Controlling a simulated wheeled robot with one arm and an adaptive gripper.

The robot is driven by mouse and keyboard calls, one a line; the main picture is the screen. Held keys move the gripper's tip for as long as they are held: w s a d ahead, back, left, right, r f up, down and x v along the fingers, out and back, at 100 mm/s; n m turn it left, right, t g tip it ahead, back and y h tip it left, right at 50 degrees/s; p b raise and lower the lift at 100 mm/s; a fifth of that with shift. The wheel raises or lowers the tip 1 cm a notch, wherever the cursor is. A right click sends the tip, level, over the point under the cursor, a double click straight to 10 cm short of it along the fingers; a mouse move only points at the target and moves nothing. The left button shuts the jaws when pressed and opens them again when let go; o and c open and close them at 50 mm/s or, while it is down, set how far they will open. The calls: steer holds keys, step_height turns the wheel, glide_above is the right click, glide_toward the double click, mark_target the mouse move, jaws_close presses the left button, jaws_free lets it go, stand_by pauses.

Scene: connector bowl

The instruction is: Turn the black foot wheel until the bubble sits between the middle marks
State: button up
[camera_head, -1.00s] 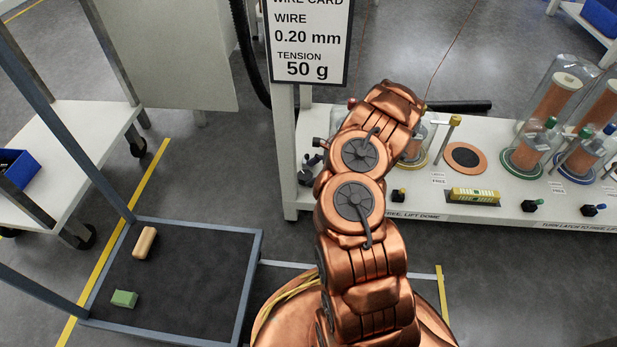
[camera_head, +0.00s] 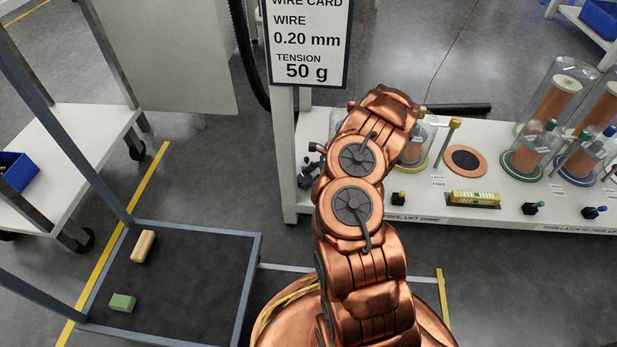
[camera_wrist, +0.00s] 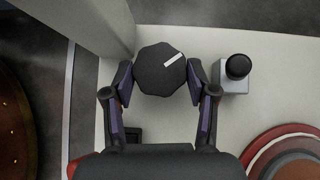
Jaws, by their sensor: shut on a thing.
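The black foot wheel (camera_wrist: 160,72) is a faceted disc with a white line on top, seen from above in the wrist view. The line points up and to the right. My gripper (camera_wrist: 160,82) has its two fingers on the wheel's left and right sides, shut on it. In the head view my arm hides the wheel, and only a dark part of my gripper (camera_head: 308,172) shows left of the arm. The yellow level vial (camera_head: 474,198) lies at the bench's front edge. Its bubble and marks are too small to read.
A grey block with a black round knob (camera_wrist: 238,67) stands close to the right finger. A pale post (camera_wrist: 105,25) rises at upper left. Copper spools under clear domes (camera_head: 556,100) stand on the white bench (camera_head: 440,210). A floor tray (camera_head: 190,290) lies left.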

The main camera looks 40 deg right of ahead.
steer(key=shift+r+p, duration=0.1)
steer(key=shift+p, duration=0.25)
steer(key=shift+c, duration=0.4)
steer(key=shift+r+m+p, duration=0.1)
steer(key=shift+m+p, duration=0.2)
steer(key=shift+p, duration=0.05)
steer(key=shift+m+t+h+p, duration=0.4)
steer(key=shift+m+t+p, duration=0.1)
steer(key=shift+t, duration=0.1)
steer(key=shift+f, duration=0.2)
steer(key=o, duration=1.2)
steer(key=shift+c, duration=0.2)
steer(key=shift+s, duration=0.1)
steer(key=v, duration=1.2)
